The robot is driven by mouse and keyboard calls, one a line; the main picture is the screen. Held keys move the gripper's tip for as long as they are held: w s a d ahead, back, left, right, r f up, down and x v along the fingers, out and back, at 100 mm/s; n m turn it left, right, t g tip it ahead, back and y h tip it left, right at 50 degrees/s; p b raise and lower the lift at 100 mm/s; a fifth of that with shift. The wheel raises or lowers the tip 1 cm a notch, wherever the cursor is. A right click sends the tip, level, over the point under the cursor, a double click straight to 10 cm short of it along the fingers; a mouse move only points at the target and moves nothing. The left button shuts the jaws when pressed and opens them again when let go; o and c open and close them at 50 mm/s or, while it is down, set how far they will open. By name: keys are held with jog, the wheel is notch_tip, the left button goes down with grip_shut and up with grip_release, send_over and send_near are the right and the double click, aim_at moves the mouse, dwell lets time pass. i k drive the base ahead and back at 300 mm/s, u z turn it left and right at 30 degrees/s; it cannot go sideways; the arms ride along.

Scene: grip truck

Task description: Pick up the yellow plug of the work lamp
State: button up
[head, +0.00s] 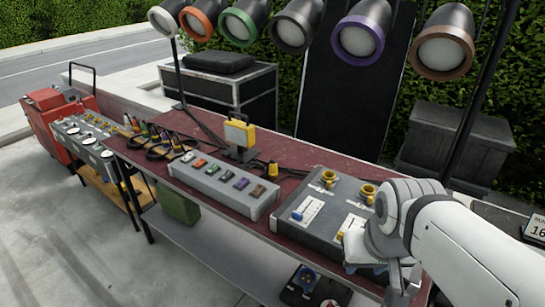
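The work lamp (239,133) is a yellow, boxy lamp standing on the dark red table top, near the middle. A small yellow plug (273,169) stands on the table to the right of the lamp, behind the grey strip box; whether it belongs to the lamp's cable is too small to tell. My gripper (398,288) is at the lower right, at the front of the large grey control box and well to the right of the plug. My own white arm hides part of it, and its fingers are not clear. I see nothing held in it.
The grey strip box (218,191) with coloured switches and the grey control box (305,214) with yellow sockets fill the table's front. Several dark cables with plugs (165,143) lie at the left. A row of stage lamps (358,40) hangs above the back.

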aim_at(272, 172)
jog(key=u, duration=2.35)
jog(key=i, duration=2.3)
jog(key=z, duration=3.8)
jog(key=i, duration=0.35)
jog(key=u, duration=0.1)
